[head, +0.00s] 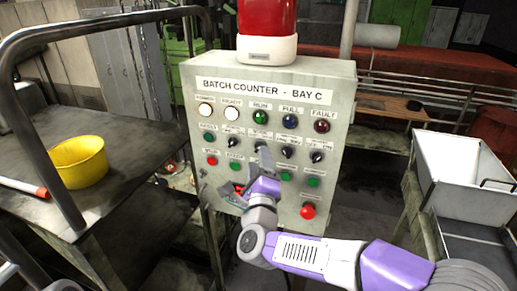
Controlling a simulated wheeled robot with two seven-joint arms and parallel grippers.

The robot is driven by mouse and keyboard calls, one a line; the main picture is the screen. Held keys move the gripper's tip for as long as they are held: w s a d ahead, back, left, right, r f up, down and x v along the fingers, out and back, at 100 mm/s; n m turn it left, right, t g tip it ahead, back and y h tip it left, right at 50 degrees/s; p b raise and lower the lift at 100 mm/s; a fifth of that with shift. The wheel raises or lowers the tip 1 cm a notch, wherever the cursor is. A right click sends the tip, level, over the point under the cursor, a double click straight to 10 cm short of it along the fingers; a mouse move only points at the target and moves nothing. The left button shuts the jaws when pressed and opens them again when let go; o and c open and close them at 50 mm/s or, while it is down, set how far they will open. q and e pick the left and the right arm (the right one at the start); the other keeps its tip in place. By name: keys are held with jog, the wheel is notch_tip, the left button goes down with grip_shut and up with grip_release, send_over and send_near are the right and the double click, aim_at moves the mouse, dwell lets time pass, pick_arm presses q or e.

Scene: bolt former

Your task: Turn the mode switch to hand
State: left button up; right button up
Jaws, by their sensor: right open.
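The grey control panel (340,100) is headed "BATCH COUNTER - BAY C" and stands upright ahead of me. Its second row has several black rotary switches, including one at the left (232,141), one at middle right (287,152) and one at the right (317,157). Their small labels are too blurred to tell which is the mode switch or where it points. My right gripper (245,174) is open in front of the panel's lower middle, one finger pointing up and one to the left. It hides part of the switch and button rows; I cannot tell whether it touches. My left gripper is not in view.
A red emergency-type knob (308,211) is at the panel's lower right, close to my right arm. A red beacon (267,30) tops the panel. A yellow bowl (78,162) sits on the left table (110,125) behind a rail. A white bin (460,175) stands right.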

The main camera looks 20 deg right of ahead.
jog(key=shift+p+x, duration=0.45)
jog(key=shift+x, duration=1.2)
jog(key=shift+c, duration=0.3)
grip_shut()
